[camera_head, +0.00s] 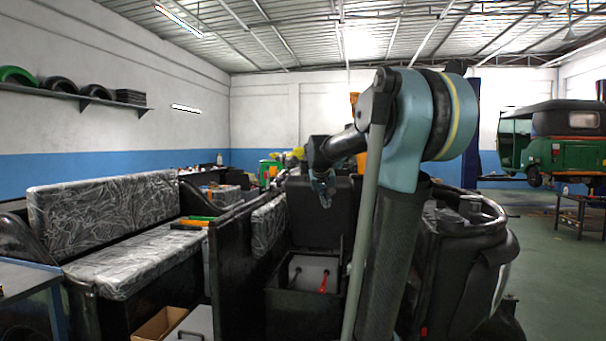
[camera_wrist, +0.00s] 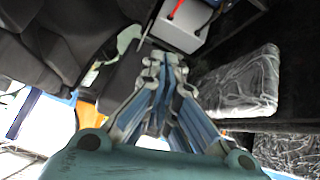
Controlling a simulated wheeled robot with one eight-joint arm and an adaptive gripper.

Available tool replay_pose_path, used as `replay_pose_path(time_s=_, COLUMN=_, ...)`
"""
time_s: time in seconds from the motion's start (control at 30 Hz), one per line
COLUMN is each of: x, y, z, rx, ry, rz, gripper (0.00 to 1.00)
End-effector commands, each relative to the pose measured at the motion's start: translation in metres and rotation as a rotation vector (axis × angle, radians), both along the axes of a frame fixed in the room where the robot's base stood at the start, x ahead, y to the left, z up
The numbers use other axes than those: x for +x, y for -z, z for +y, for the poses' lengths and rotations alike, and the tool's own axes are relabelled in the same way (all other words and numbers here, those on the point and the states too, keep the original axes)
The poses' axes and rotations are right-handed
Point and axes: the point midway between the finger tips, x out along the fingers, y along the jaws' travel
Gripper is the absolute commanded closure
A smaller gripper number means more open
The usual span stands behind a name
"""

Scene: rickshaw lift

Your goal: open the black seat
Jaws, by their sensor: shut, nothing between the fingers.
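The black seat (camera_head: 318,225) stands raised, roughly upright, at the back of a black box (camera_head: 300,303) in the middle of the head view. The box is open at the top. Inside it is a grey unit (camera_head: 312,268) with a red part on it; this unit also shows at the top of the wrist view (camera_wrist: 185,28). My gripper (camera_head: 325,200) is above the box, in front of the raised seat's upper part in the picture. I cannot tell whether they touch. In the wrist view my gripper (camera_wrist: 163,58) has its fingertips together and holds nothing. My arm hides the box's right side.
A long bench with a grey patterned seat (camera_head: 130,262) and backrest stands at the left. A smaller patterned pad (camera_head: 268,225) is beside the box. A black vehicle body (camera_head: 470,260) stands close on the right.

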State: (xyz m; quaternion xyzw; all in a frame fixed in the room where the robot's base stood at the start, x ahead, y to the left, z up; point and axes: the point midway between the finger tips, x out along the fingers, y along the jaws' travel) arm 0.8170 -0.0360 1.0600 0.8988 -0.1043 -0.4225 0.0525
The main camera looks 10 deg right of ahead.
Motion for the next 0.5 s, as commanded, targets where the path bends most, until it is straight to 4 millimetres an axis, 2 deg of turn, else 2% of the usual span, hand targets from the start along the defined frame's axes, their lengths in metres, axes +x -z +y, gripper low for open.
replay_pose_path(time_s=0.03, x=0.025, y=-0.013, z=0.001, rx=-0.008, ry=0.0, rz=-0.026, gripper=1.0)
replay_pose_path(time_s=0.2, x=0.102, y=-0.053, z=0.005, rx=-0.033, ry=-0.008, rz=-0.122, gripper=1.0)
replay_pose_path(time_s=0.5, x=0.234, y=-0.109, z=0.023, rx=-0.067, ry=-0.041, rz=-0.289, gripper=1.0)
